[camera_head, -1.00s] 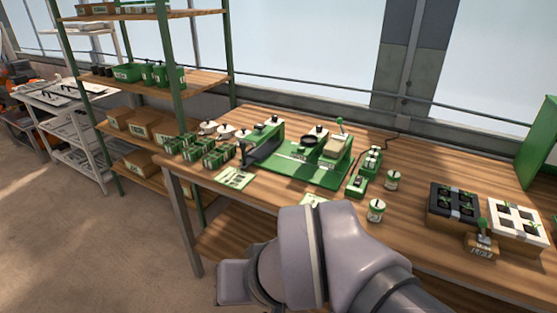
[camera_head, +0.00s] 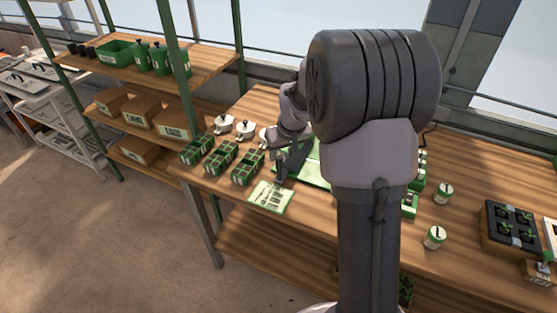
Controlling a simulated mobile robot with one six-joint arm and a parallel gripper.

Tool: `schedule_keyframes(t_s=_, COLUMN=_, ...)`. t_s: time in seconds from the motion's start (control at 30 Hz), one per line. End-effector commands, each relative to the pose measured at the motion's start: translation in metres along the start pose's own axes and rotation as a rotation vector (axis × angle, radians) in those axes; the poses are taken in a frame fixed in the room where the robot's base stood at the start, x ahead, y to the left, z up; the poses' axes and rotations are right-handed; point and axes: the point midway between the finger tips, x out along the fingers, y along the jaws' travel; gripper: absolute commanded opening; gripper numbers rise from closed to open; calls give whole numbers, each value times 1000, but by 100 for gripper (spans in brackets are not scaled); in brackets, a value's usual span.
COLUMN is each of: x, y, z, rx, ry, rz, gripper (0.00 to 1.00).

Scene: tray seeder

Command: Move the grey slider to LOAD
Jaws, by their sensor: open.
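The green tray seeder (camera_head: 312,174) stands on the wooden bench, mostly hidden behind my raised arm. A strip of its green base and its dark left end (camera_head: 281,172) show. My gripper (camera_head: 284,153) is small and dark beside the seeder's left end, below my pale wrist. It is open, and I see nothing held in it. I cannot pick out the grey slider or its LOAD mark; they are hidden or too small. I cannot tell whether my gripper touches the seeder.
A printed card (camera_head: 270,197) lies at the bench's front left. Green cell packs (camera_head: 220,158) and white-lidded pots (camera_head: 245,130) stand left of the seeder. Labelled jars (camera_head: 434,238) and a black seedling tray (camera_head: 511,226) are at right. Green shelving (camera_head: 175,80) stands behind left.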

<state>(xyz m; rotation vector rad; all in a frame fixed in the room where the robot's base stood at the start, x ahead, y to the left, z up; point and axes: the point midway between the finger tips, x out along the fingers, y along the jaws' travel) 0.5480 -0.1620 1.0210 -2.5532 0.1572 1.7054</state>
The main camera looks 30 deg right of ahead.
Motion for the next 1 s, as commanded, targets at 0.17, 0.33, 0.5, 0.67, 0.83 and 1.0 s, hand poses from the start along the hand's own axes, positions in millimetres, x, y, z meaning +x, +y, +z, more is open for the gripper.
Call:
schedule_keyframes(t_s=0.17, x=30, y=0, z=0, rx=1, ry=0, rz=-1, gripper=43)
schedule_keyframes(t_s=0.33, x=37, y=0, z=0, rx=1, ry=-1, rz=-1, gripper=43)
schedule_keyframes(t_s=0.5, x=37, y=0, z=0, rx=1, ry=0, rz=-1, gripper=43)
schedule_keyframes(t_s=0.67, x=37, y=0, z=0, rx=1, ry=0, rz=-1, gripper=22)
schedule_keyframes(t_s=0.83, x=37, y=0, z=0, rx=1, ry=0, rz=-1, gripper=0)
schedule_keyframes(t_s=1.0, x=37, y=0, z=0, rx=1, ry=0, rz=-1, gripper=0)
